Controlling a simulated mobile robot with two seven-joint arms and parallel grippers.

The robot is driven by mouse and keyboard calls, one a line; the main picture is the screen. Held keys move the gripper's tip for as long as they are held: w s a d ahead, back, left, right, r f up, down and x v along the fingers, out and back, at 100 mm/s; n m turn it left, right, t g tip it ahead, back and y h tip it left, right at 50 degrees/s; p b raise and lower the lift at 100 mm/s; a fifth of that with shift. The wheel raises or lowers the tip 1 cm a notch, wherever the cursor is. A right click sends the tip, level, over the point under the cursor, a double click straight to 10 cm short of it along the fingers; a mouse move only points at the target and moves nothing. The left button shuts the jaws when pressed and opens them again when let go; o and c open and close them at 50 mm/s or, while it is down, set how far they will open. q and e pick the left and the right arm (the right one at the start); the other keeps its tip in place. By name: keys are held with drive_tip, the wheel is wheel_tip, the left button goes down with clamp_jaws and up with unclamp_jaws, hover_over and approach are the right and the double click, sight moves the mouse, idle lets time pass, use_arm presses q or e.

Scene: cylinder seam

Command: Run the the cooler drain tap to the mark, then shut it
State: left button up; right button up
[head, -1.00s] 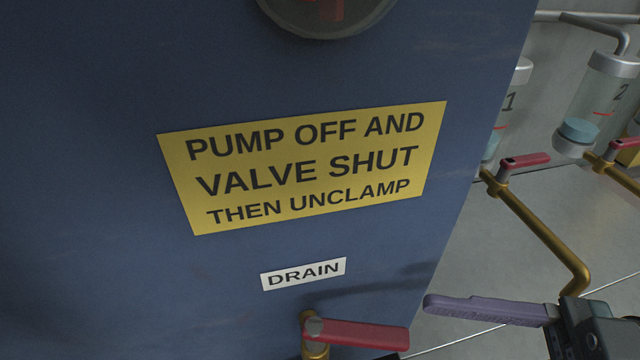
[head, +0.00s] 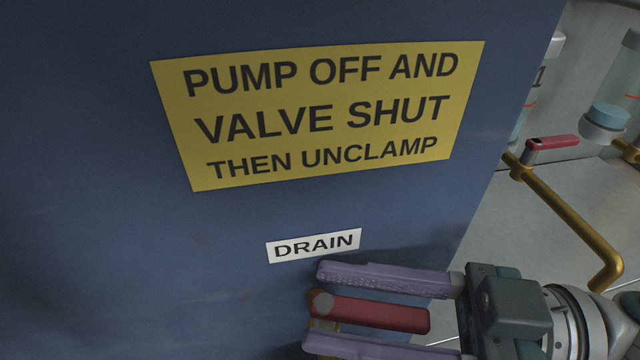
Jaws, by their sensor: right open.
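The drain tap (head: 370,312) has a red lever lying roughly level and pointing right, below the white DRAIN label (head: 314,245) on a blue panel. Its brass body is mostly hidden. My right gripper (head: 315,308) is open, with one purple finger above the lever and one below. A gap shows between the lever and the upper finger; whether the lower finger touches I cannot tell. Part of a sight glass numbered 1 (head: 541,50) shows behind the panel edge. Another sight glass (head: 608,122) at the right edge has a red mark and blue contents. My left gripper is not in view.
A yellow sign (head: 325,115) on the blue panel (head: 80,200) reads PUMP OFF AND VALVE SHUT THEN UNCLAMP. Behind its right edge, another red lever (head: 553,142) sits on a brass pipe (head: 565,220). Grey floor shows at the right.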

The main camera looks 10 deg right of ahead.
drive_tip(key=shift+c, duration=0.4)
clamp_jaws()
idle(0.9)
